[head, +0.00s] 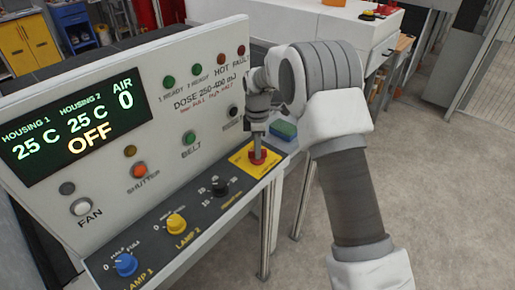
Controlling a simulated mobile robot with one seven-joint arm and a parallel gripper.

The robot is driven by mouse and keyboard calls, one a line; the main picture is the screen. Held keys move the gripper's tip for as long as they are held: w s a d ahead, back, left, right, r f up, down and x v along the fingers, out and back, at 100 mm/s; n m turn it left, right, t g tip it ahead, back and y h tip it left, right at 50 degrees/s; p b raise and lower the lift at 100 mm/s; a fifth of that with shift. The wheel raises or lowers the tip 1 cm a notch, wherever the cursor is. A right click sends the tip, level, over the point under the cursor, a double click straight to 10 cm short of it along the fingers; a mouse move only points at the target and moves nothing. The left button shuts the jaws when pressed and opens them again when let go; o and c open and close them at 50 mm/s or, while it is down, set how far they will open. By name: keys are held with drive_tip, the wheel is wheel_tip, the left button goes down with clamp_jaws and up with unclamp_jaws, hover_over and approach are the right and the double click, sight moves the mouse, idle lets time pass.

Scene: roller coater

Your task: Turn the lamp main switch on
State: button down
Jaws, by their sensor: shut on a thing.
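A red knob (257,158) sits on a yellow plate (271,152) at the right end of the control desk. The plate's lettering is too small to read. My gripper (258,148) points down from above and is shut on the red knob, hiding part of it. Blue lamp 1 knob (126,264), yellow lamp 2 knob (177,224) and a black knob (220,187) stand to the left on the sloping desk. The display (75,122) shows OFF, two readings of 25 C and air 0.
The upright panel (215,100) behind the desk carries fan, shutter and belt buttons and several indicators, close to my gripper. A green and blue block (284,130) lies just behind the yellow plate. Open floor (440,190) is on the right.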

drive_tip(key=m+b, duration=0.1)
drive_tip(key=m, duration=0.3)
drive_tip(key=shift+m+b, duration=0.35)
drive_tip(key=shift+m, duration=0.05)
drive_tip(key=m, duration=0.4)
drive_tip(key=shift+b, duration=0.4)
drive_tip(key=m, duration=0.5)
drive_tip(key=shift+b, duration=0.3)
drive_tip(key=shift+r+m, duration=0.1)
drive_tip(key=shift+m, duration=1.9)
drive_tip(key=shift+w, duration=0.1)
drive_tip(key=c, duration=0.8)
unclamp_jaws()
drive_tip(key=shift+o, duration=0.2)
